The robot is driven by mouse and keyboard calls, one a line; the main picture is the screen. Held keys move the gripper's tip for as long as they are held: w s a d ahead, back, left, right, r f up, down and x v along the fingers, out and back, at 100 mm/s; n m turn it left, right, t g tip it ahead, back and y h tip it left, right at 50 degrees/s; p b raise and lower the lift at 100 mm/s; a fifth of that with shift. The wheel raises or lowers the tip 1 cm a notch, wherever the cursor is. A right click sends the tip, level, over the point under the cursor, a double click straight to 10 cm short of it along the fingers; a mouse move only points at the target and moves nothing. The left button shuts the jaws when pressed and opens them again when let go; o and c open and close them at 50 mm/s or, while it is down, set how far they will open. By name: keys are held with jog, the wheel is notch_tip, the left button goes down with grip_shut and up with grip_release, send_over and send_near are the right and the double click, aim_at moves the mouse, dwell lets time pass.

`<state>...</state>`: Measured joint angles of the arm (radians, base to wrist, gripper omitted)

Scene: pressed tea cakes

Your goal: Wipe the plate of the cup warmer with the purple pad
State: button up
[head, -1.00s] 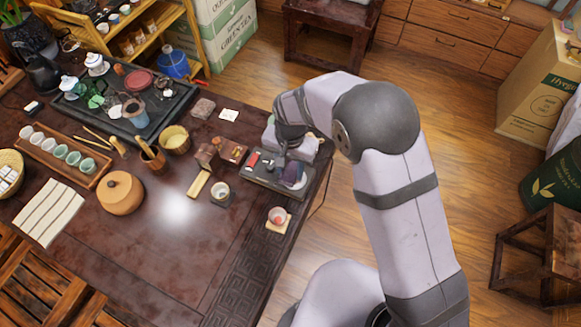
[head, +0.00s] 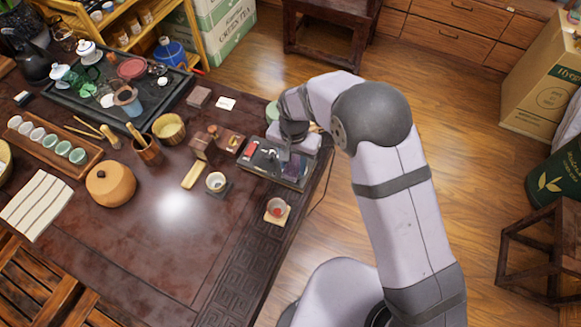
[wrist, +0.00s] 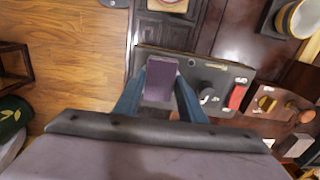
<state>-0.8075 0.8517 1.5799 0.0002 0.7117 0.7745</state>
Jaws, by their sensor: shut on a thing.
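The purple pad (wrist: 161,80) is between the two fingers of my gripper (wrist: 160,98), which is shut on it. The pad is over the left end of a dark tray-like unit (wrist: 222,72) in the wrist view. I cannot tell whether the pad touches the surface. I cannot tell for sure which thing is the cup warmer; a small cup (head: 216,181) stands on a dark square base to the left.
A red piece (wrist: 237,96) and dark knob-like things lie on the unit. Brown boxes (head: 230,143) stand to its left. A cup with red inside (head: 277,208) is on a wooden square near the table's right edge. The table front (head: 140,245) is clear.

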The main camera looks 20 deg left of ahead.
jog(key=shift+w+f+b, duration=0.15)
jog(key=shift+w+b, duration=0.35)
jog(key=shift+w, duration=1.55)
jog(key=shift+s+p, duration=0.7)
jog(key=shift+s, duration=2.45)
jog(key=shift+r+p, duration=0.4)
jog(key=shift+r, duration=0.05)
jog(key=shift+r+p, duration=0.3)
jog(key=shift+r, duration=0.65)
notch_tip(320, 180, up, 6)
jog(key=p, duration=0.4)
jog(key=shift+f, duration=0.2)
jog(key=shift+f, duration=0.1)
